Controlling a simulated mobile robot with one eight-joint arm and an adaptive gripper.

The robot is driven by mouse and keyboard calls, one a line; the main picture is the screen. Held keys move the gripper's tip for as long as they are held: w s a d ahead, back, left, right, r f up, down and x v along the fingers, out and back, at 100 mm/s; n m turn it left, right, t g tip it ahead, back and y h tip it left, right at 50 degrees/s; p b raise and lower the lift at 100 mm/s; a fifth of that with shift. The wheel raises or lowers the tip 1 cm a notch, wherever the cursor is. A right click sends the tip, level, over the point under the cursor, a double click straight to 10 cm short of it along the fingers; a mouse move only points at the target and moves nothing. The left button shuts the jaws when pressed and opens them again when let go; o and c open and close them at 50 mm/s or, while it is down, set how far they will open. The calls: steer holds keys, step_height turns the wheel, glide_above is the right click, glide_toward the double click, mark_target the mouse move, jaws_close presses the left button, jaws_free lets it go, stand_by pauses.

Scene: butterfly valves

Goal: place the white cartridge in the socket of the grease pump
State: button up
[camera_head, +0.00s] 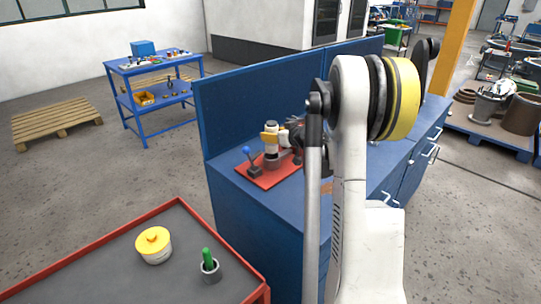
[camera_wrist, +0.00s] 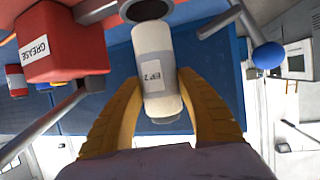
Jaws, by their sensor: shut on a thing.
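The white cartridge (camera_wrist: 157,65), labelled EP2, is between the yellow fingers of my gripper (camera_wrist: 160,105), which is shut on it. In the head view the cartridge (camera_head: 271,141) is about upright in my gripper (camera_head: 272,137), above the red plate on the blue bench. The pump's socket, a grey ring with a dark opening (camera_wrist: 146,9), shows just beyond the cartridge's far end in the wrist view. The dark opening is still visible there. I cannot tell whether the cartridge touches the rim. The pump has a blue-knobbed lever (camera_wrist: 267,54).
A red box marked GREASE (camera_wrist: 62,45) stands beside the socket in the wrist view. The blue bench (camera_head: 228,186) has a back panel close behind the pump. A red-rimmed cart (camera_head: 100,262) in front carries a yellow-lidded tub (camera_head: 154,247) and a grey cup (camera_head: 210,271) with a green item.

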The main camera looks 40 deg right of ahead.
mark_target(275, 150)
step_height(275, 150, down, 6)
steer(key=shift+f+b, duration=0.15)
steer(key=shift+b, duration=0.8)
steer(key=shift+f, duration=0.1)
steer(key=o, duration=1.3)
